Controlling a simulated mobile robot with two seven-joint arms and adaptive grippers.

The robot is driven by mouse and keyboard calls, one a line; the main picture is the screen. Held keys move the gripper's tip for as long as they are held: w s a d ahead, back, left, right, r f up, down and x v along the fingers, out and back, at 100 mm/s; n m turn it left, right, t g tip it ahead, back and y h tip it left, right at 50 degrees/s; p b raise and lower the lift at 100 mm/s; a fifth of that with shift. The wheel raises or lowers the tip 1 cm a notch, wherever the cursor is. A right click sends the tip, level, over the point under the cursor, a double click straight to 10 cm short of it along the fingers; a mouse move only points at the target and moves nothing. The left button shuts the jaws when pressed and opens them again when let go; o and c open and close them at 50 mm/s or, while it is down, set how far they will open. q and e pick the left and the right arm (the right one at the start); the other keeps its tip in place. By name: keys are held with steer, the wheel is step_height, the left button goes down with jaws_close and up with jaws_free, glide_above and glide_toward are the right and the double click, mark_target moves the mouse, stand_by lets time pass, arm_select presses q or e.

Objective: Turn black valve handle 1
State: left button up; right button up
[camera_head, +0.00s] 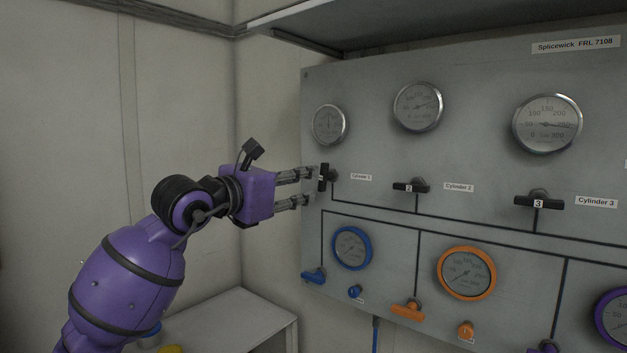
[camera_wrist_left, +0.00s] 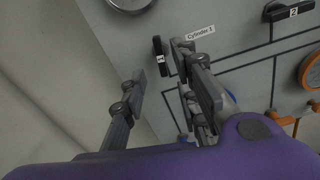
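Black valve handle 1 (camera_head: 323,178) is on the grey panel beside the label "Cylinder 1". It stands upright, while handles 2 and 3 lie level. My left gripper (camera_head: 309,186) is open and empty, its fingers pointing at the panel, with the tips just left of handle 1. In the left wrist view, handle 1 (camera_wrist_left: 160,56) shows between and beyond the fingertips of my left gripper (camera_wrist_left: 158,64), nearer the right finger. I cannot tell whether a finger touches it. My right gripper is not in view.
Black handles 2 (camera_head: 410,187) and 3 (camera_head: 538,202) sit to the right. A gauge (camera_head: 330,125) is above handle 1. Below are a blue valve handle (camera_head: 313,276) and an orange one (camera_head: 407,310). A shelf (camera_head: 400,20) overhangs the panel. A bare wall is at left.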

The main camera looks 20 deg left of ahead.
arm_select(q)
steer(key=shift+v, duration=1.7)
steer(key=shift+d, duration=0.1)
